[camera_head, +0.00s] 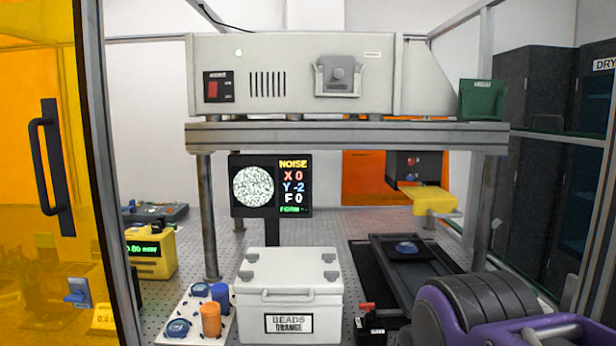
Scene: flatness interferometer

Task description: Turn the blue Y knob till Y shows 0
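The blue Y knob (410,177) appears to be the small blue knob on the dark box (397,164) under the instrument shelf, below a red knob (411,161). Its label is too small to read. The screen (271,185) reads NOISE, X 0, Y -2, F 0, with a line starting FORM below and a round speckled picture at left. Part of my arm (480,308), dark and purple, fills the lower right corner, lower than the knob and apart from it. I cannot make out my gripper's fingers.
A yellow bracket (428,200) juts out just below the knobs. A shelf post (487,210) stands to their right. A black tray (415,265) with a blue-topped piece lies below. A white beads box (290,280) and a white board (190,332) with small containers stand front left.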

